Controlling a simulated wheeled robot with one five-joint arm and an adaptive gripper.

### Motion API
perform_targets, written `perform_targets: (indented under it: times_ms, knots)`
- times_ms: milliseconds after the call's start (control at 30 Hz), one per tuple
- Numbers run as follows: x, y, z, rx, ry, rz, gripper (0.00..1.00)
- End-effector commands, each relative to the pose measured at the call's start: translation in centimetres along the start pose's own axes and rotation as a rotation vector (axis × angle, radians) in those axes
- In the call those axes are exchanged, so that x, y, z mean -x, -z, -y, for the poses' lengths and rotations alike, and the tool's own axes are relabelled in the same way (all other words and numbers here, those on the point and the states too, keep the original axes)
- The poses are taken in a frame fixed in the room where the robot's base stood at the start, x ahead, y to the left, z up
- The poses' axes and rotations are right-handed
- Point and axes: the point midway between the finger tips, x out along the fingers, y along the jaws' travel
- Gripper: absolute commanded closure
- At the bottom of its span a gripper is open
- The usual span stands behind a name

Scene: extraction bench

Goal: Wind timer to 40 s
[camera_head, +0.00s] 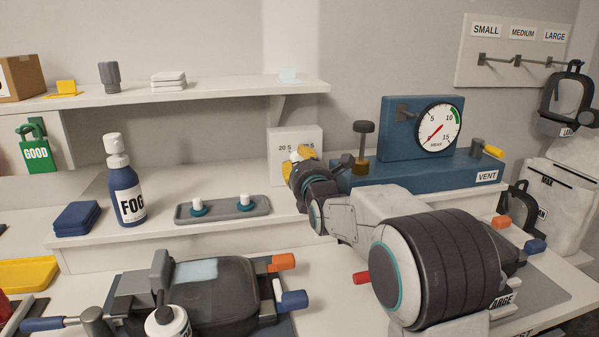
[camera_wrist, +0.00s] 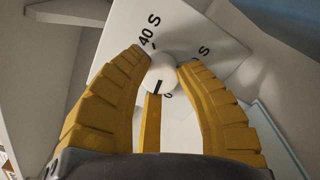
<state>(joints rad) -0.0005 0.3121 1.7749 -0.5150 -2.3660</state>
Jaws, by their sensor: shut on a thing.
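The timer is a white box (camera_head: 283,141) standing on the bench against the back wall, and its face (camera_wrist: 205,30) fills the middle of the wrist view. Its round white knob (camera_wrist: 160,70) sits between my yellow fingers. My gripper (camera_head: 304,153) is shut on the knob, with a finger on each side (camera_wrist: 161,62). A black line on the knob points down the picture, towards the "0" mark. The "40 S" label (camera_wrist: 149,32) is at the upper left of the knob. Another label at the upper right is partly hidden by a finger.
A blue gauge stand (camera_head: 395,130) with a round dial and a knob post is right of the timer. A grey tray (camera_head: 222,210) with two small bottles lies to the left. A FOG bottle (camera_head: 124,190) stands farther left. A shelf (camera_head: 220,91) runs above.

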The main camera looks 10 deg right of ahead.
Motion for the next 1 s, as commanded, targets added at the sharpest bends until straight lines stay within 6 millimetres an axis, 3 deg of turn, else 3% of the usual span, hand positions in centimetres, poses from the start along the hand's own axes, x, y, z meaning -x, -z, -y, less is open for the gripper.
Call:
perform_targets:
  times_ms: [767,800,1000]
  knots:
    - [-0.02,-0.35,-0.26,-0.1,-0.006,0.007,1.0]
    - [-0.02,-0.35,-0.26,-0.1,-0.006,0.007,0.63]
    - [-0.01,-0.21,-0.15,-0.1,-0.003,0.004,0.45]
